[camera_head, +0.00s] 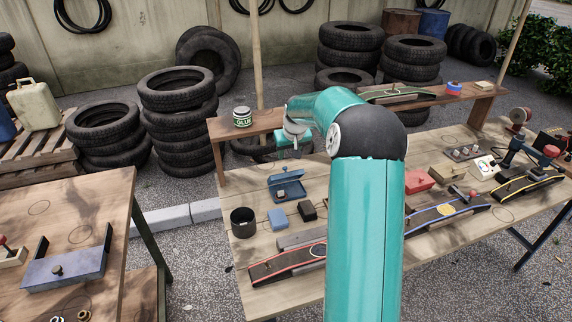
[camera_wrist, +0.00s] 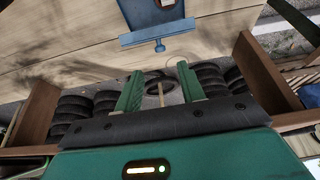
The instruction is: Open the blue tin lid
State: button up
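The blue tin (camera_head: 288,190) stands on the wooden workbench near its back left part. Its upper blue panel slopes, and I cannot tell from here how far the lid is raised. In the wrist view a blue surface of the tin (camera_wrist: 155,14) with a crossbar and small knob (camera_wrist: 160,46) shows at the top edge, partly cut off. My gripper (camera_wrist: 162,82) is open and empty, with green fingers apart and short of the tin. In the head view my gripper (camera_head: 292,146) hangs above and behind the tin, partly hidden by my arm.
A raised shelf (camera_head: 222,128) with a green-labelled jar (camera_head: 242,117) runs behind the tin. My arm hides the bench's middle.

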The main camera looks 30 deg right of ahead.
aim_at(286, 171)
jog(key=x, duration=0.8)
jog(key=shift+w+f, duration=0.1)
jog(key=shift+f, duration=0.15)
jog(key=shift+c, duration=0.5)
grip_shut()
